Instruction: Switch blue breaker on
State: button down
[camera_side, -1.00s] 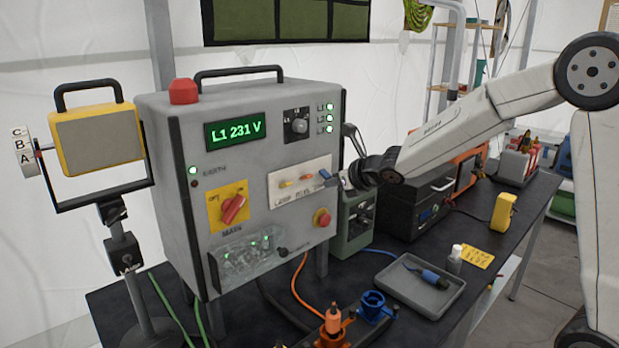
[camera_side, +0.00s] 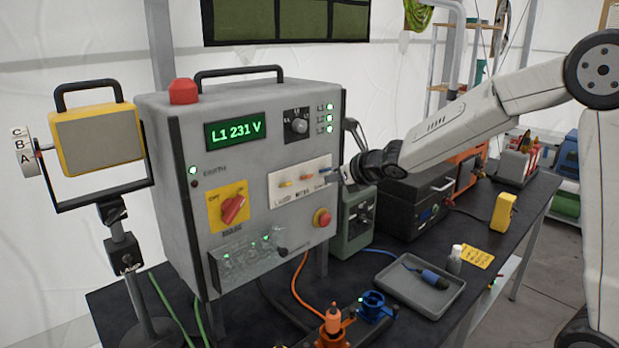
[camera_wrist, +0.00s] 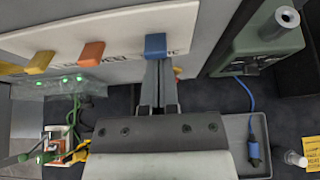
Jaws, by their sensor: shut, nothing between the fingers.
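The blue breaker (camera_wrist: 155,44) is a small lever on a pale plate (camera_side: 288,192) on the grey power cabinet's front. In the wrist view it lines up with the orange lever (camera_wrist: 92,53) and the yellow lever (camera_wrist: 40,62), all sticking out alike. My gripper (camera_wrist: 160,66) is shut and empty, its tips right at the underside of the blue lever; whether they touch it I cannot tell. In the side view my gripper (camera_side: 337,173) is at the plate's right end and the lever is mostly hidden. A green light shows on the blue socket (camera_side: 374,307).
A red knob (camera_side: 322,217) sits below the plate, and a rotary main switch (camera_side: 232,208) to its left. A green box (camera_side: 355,235) stands close below my gripper. A grey tray (camera_side: 420,288) with a blue-ended plug lies on the dark bench.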

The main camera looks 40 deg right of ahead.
jog(key=shift+r, duration=0.2)
jog(key=shift+r, duration=0.65)
jog(key=shift+r, duration=0.4)
jog(key=s+r, duration=0.4)
jog(key=r, duration=0.3)
jog(key=shift+s+r, duration=0.25)
dwell(1.3)
jog(key=shift+f, duration=0.1)
dwell(0.5)
